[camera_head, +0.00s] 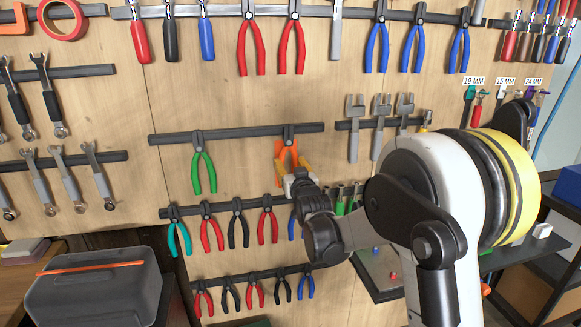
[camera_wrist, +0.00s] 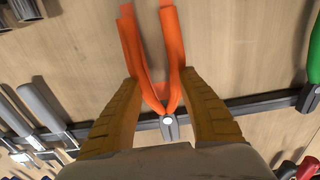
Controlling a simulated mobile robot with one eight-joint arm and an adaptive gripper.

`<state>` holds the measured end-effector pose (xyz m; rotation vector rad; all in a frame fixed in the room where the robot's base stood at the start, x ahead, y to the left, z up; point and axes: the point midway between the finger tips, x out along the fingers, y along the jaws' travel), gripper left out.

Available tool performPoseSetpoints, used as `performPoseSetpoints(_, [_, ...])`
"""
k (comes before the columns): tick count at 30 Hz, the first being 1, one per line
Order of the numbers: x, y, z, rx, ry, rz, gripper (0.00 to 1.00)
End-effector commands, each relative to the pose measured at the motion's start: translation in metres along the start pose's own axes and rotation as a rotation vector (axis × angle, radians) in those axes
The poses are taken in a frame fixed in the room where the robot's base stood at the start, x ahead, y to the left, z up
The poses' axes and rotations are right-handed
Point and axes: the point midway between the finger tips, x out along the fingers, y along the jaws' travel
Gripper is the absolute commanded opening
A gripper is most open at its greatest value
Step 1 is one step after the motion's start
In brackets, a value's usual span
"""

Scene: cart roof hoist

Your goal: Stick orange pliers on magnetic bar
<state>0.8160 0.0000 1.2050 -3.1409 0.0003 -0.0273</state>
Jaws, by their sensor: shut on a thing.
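The orange pliers (camera_head: 281,153) are at the right part of the middle magnetic bar (camera_head: 238,134), head up and handles down. In the wrist view the pliers (camera_wrist: 173,45) have their grey head over the dark bar (camera_wrist: 255,105); the head appears to lie against it, though any small gap is hard to judge. My gripper (camera_head: 292,168) is shut on the handles from the front. In the wrist view its two yellowish fingers (camera_wrist: 160,82) flank the handles on both sides. My gripper hides part of the handles in the head view.
Green pliers (camera_head: 204,172) hang on the same bar to the left. Grey tools (camera_head: 354,130) hang on a short bar to the right. Rows of pliers (camera_head: 212,232) hang below and more above (camera_head: 292,45). A grey toolbox (camera_head: 95,290) stands lower left.

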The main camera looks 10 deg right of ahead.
Motion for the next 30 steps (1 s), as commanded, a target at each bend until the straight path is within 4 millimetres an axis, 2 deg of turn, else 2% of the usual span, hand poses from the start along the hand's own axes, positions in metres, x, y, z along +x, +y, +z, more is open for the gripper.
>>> performPoseSetpoints(30, [0.0094, 0.0000, 0.0001, 0.000, 0.001, 0.000, 0.10])
